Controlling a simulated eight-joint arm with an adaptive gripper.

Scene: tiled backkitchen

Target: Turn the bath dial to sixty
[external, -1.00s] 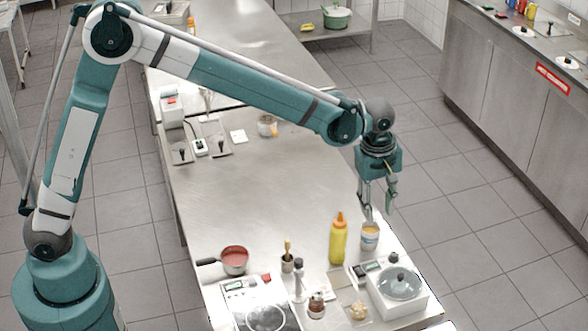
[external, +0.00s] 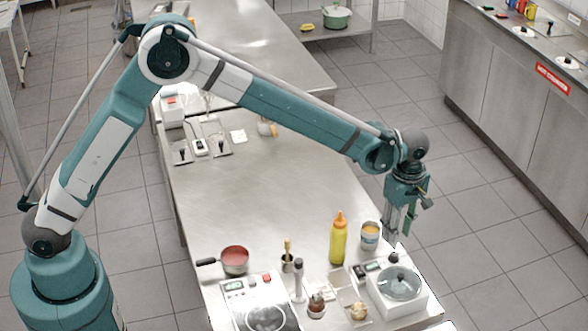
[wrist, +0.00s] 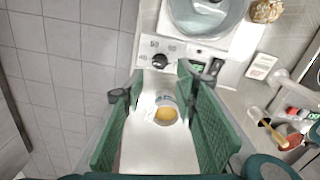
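The bath is a white box (external: 413,303) with a glass lid at the front right of the bench. Its dial is a black knob (external: 394,257) at the panel's end; in the wrist view the dial (wrist: 160,60) sits on a pale panel, with numbers that look like 50 and 60 printed around it. Its pointer is too small to read. My gripper (external: 398,234) points down above the dial, apart from it. In the wrist view my gripper's (wrist: 157,80) green fingers are wide apart with nothing between the tips.
A tin with yellow contents (external: 370,235) stands close to my gripper, with a yellow squeeze bottle (external: 338,240) beside it. The bench edge is just right of the bath.

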